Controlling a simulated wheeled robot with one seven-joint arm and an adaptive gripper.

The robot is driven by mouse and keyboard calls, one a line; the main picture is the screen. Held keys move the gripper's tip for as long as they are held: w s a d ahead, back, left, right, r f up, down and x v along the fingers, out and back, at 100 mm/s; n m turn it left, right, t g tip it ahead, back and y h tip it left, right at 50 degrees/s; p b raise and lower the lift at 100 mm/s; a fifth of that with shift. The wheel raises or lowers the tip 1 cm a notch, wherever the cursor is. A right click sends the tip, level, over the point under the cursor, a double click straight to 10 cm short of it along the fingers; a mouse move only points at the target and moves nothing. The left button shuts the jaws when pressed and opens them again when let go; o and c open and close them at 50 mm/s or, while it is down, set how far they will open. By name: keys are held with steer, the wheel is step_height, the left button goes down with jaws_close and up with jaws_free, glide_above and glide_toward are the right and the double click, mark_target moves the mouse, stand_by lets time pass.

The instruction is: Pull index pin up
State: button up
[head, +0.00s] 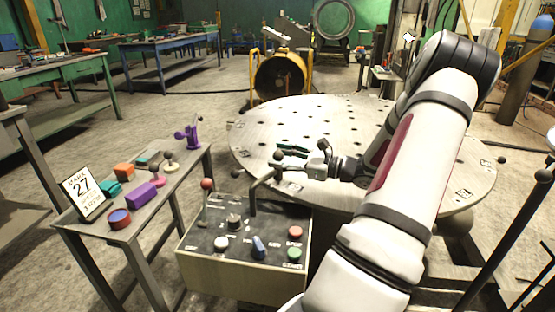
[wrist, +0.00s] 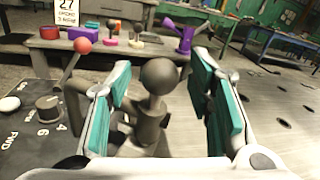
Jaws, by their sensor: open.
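The index pin appears to be the dark grey post with a ball knob (wrist: 160,76) standing between my fingers in the wrist view. Its ball (head: 278,155) also shows in the head view, beside the round table's near edge. My gripper (head: 292,156) is open around the post, with one teal-padded finger on each side. In the wrist view my gripper (wrist: 165,95) shows gaps between the knob and both pads. The post's lower part is partly hidden by the gripper body.
A control box (head: 243,268) with knobs and buttons stands in front, with a red-ball lever (head: 207,184) at its back left. The perforated round table (head: 330,125) lies behind. A narrow bench (head: 170,205) at left holds coloured blocks and a sign (head: 82,193).

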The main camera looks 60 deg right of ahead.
steer(key=shift+w+a, duration=0.1)
steer(key=shift+w, duration=0.4)
jaws_close()
steer(key=shift+r, duration=0.15)
steer(key=shift+r+p, duration=1.65)
jaws_free()
steer(key=shift+r, duration=0.1)
